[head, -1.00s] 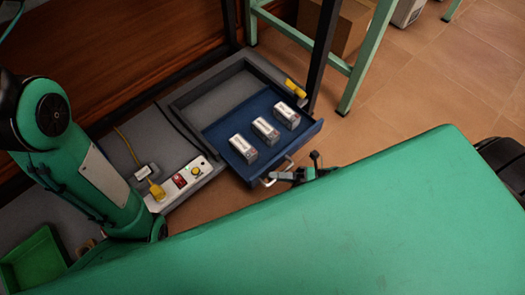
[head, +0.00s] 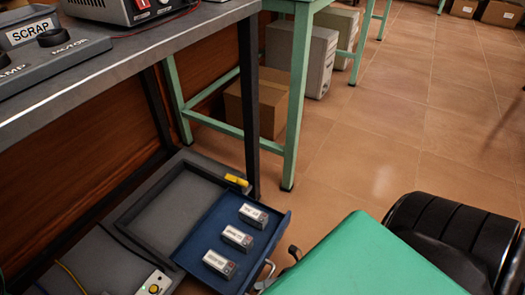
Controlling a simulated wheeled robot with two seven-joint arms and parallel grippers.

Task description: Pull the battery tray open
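The blue battery tray (head: 200,255) is slid out of its grey housing (head: 134,212) at the lower middle of the head view. Three silver batteries lie in a row in it: one near the far end (head: 253,215), one in the middle (head: 237,238) and one nearest me (head: 219,264). A metal handle (head: 266,274) sits on the tray's front. A small dark part of my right gripper (head: 294,253) shows just right of the handle. The rest of it is hidden behind my green arm, so its grip cannot be made out. My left gripper is out of view.
A dark workbench (head: 150,62) with a SCRAP label stands above the tray, its black leg (head: 249,100) close behind it. A yellow object (head: 236,180) lies on the housing's far corner. A cardboard box (head: 262,105) sits beyond. Tiled floor (head: 400,140) is clear to the right.

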